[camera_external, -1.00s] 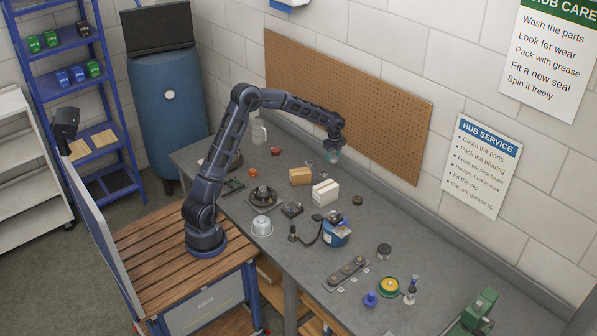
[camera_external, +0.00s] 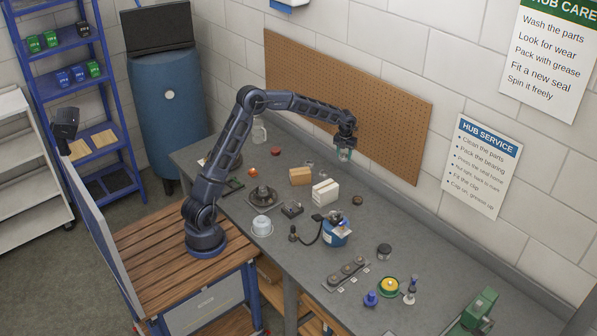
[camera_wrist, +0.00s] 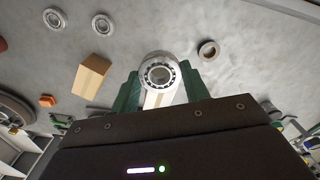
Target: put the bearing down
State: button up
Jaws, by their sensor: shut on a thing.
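My gripper (camera_external: 345,154) is raised above the back part of the grey workbench (camera_external: 395,265), close to the pegboard. In the wrist view its green fingers (camera_wrist: 161,90) are shut on a bearing (camera_wrist: 159,72), a silver ring with dark rollers showing. The bearing is held clear of the bench, over a white box (camera_wrist: 165,97). In the wrist view two other metal rings (camera_wrist: 54,18) and (camera_wrist: 102,23) lie at the upper left. A brownish ring (camera_wrist: 208,50) lies to the right of the held bearing.
A cardboard box (camera_external: 300,176) and a white box (camera_external: 325,192) stand below my gripper. Bare bench lies right of the brown ring (camera_external: 357,200).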

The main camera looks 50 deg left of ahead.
aim_at(341, 187)
notch_tip(341, 187, down, 19)
jog(key=shift+r, duration=0.1)
dwell(0.5)
jog(key=o, duration=1.1)
jog(key=shift+f, duration=0.2)
jog(key=shift+c, duration=0.2)
jog(key=shift+r, duration=0.1)
